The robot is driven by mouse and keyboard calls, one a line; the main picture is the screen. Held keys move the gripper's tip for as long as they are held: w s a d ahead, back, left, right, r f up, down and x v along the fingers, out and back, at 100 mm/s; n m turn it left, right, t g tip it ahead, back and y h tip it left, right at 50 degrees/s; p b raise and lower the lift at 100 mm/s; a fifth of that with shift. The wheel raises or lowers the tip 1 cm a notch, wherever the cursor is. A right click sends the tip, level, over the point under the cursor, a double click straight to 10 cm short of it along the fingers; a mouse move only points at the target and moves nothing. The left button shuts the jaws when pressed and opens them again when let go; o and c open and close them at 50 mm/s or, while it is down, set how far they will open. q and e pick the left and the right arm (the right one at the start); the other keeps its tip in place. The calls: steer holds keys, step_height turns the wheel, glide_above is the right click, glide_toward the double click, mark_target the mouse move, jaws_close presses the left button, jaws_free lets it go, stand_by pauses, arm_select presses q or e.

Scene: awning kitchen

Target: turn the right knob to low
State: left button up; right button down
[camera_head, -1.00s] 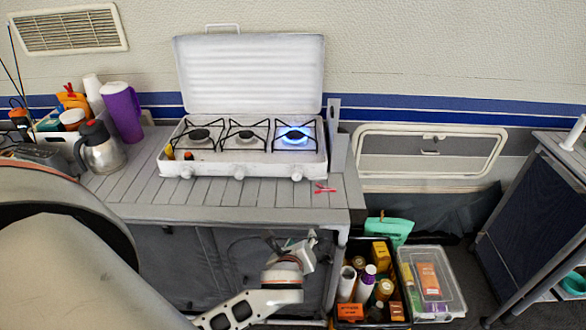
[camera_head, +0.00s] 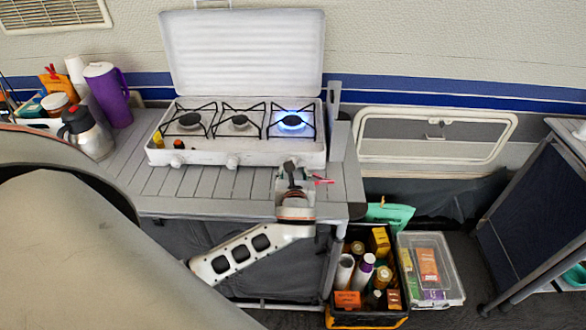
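The white three-burner stove (camera_head: 205,156) stands on the slatted counter with its lid raised. The right burner (camera_head: 292,122) has a blue flame. The left and middle burners show no flame. The middle knob (camera_head: 232,161) is white, on the stove's front. The right knob is mostly hidden behind my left gripper (camera_head: 290,166), which is right in front of it, below the lit burner. The fingertips are at or very near the knob; I cannot tell whether they touch it. The fingers are small and dark, so their opening is unclear. My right gripper is not in view.
A red clip-like item (camera_head: 321,179) lies on the counter right of the gripper. A steel jug (camera_head: 88,135) and purple pitcher (camera_head: 110,95) stand at left. A black crate (camera_head: 345,316) and clear box (camera_head: 440,300) are on the floor at right.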

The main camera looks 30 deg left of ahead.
arm_select(q)
steer(key=shift+x, duration=1.15)
steer(key=shift+w+a+f, duration=0.15)
steer(key=shift+w+a, duration=0.1)
steer(key=shift+w, duration=0.05)
steer(key=shift+c, duration=0.7)
jaws_close()
